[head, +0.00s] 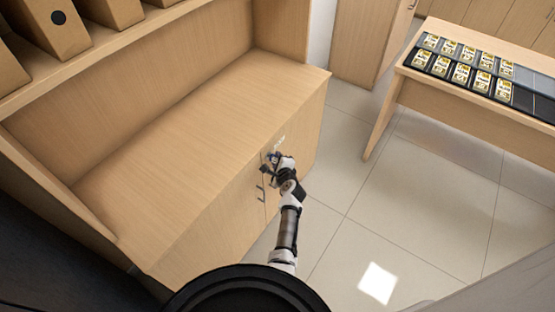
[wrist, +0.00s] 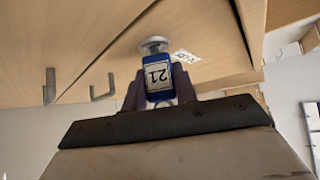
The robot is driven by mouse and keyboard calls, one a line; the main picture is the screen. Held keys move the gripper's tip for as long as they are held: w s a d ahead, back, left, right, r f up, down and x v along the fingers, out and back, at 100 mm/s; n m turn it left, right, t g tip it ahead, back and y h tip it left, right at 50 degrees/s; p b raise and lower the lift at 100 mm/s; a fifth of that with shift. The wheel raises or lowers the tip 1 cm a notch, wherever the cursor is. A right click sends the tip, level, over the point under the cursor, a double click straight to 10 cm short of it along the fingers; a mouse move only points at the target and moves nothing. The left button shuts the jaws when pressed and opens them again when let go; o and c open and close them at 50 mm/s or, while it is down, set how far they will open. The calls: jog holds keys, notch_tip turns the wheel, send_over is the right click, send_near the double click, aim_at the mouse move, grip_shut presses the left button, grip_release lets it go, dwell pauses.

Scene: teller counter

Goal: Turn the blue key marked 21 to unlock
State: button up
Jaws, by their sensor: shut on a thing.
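The blue key (wrist: 158,92) shows in the wrist view with a white label reading 21, upside down in the picture. Its far end meets a round silver lock (wrist: 154,45) on the wooden cabinet door. My gripper (wrist: 158,98) is shut on the key's blue head, one finger on each side. In the head view my gripper (head: 272,170) is at the cabinet front, just below the counter edge, and hides the key and lock there. I cannot tell the lock's state.
Two hooked metal handles show on the doors, one (head: 260,193) in the head view. A small white label (wrist: 186,56) is beside the lock. A desk (head: 440,95) with trays of banknotes (head: 462,74) stands at right. Tiled floor (head: 385,215) between is clear.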

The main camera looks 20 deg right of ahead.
jog(key=shift+a, duration=0.1)
jog(key=shift+m+g+y, duration=0.5)
jog(key=shift+g, duration=0.1)
jog(key=shift+w+r+m+g+y, duration=0.15)
jog(key=shift+m+g+y, duration=0.15)
jog(key=shift+g+y, duration=0.15)
jog(key=shift+m+g+y, duration=0.25)
jog(key=shift+m+g, duration=0.05)
jog(key=shift+g, duration=0.15)
jog(key=shift+m+g+y, duration=0.6)
jog(key=shift+g+y, duration=0.2)
